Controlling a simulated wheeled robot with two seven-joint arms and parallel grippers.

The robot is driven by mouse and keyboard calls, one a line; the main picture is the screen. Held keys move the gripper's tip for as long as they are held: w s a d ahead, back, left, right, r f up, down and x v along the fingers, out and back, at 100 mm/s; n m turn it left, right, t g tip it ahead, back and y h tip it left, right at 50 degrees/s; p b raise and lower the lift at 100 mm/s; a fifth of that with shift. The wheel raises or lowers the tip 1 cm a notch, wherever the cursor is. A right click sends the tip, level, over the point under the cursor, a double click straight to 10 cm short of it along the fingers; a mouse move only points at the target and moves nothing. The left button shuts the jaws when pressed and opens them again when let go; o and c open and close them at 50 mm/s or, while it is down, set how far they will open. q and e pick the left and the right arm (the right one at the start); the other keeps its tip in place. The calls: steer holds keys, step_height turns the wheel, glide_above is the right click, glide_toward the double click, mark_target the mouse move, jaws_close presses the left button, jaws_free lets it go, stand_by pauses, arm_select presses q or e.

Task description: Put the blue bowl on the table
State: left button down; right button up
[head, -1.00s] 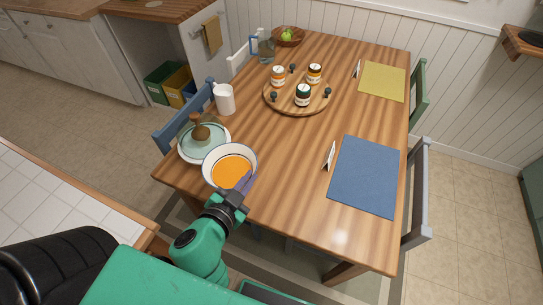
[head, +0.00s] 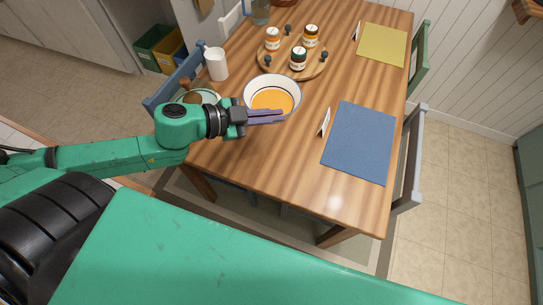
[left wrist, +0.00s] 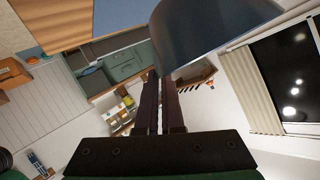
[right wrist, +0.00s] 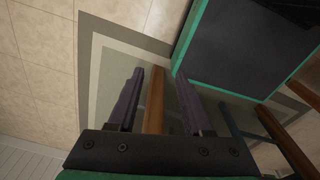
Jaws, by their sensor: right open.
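The blue bowl (head: 272,82) is white inside with a blue rim and holds orange soup. It is over the wooden table (head: 262,165), right of the covered plate and in front of the round board. I cannot tell whether it touches the tabletop. My left gripper (head: 283,115) is closed at the bowl's near rim. In the left wrist view the bowl's dark blue outside (left wrist: 215,30) is at the tips of the nearly closed fingers (left wrist: 160,85). My right gripper (right wrist: 158,100) is open and empty, low over the floor; a wooden post shows beyond its fingers.
A yellow mat (head: 382,44) lies farther back. A round board (head: 290,72) bears several jars. A white cup (head: 216,64) stands at left, behind the covered plate (head: 209,97). The front table is clear.

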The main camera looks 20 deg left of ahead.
arm_select(q)
steer(key=f+b, duration=0.1)
steer(key=f, duration=0.5)
steer(key=w+f+b, duration=0.1)
steer(key=f, duration=0.5)
steer(key=f+b, duration=0.1)
steer(key=f, duration=0.5)
steer(key=shift+w+a+f+b, duration=0.15)
steer(key=shift+w+b, duration=0.1)
steer(key=shift+b, duration=0.15)
arm_select(e)
steer(key=f, duration=0.1)
steer(key=w+f, duration=0.1)
steer(key=f, duration=0.1)
steer(key=a+f, duration=0.1)
steer(key=f, duration=0.1)
steer(key=shift+w+f, duration=0.1)
steer(key=shift+w, duration=0.25)
arm_select(q)
steer(key=shift+s, duration=0.1)
arm_select(e)
steer(key=shift+d, duration=0.1)
arm_select(q)
steer(key=c, duration=1.5)
jaws_free()
steer(key=shift+f, duration=0.1)
steer(key=o, duration=0.4)
arm_select(e)
steer(key=shift+w, duration=0.15)
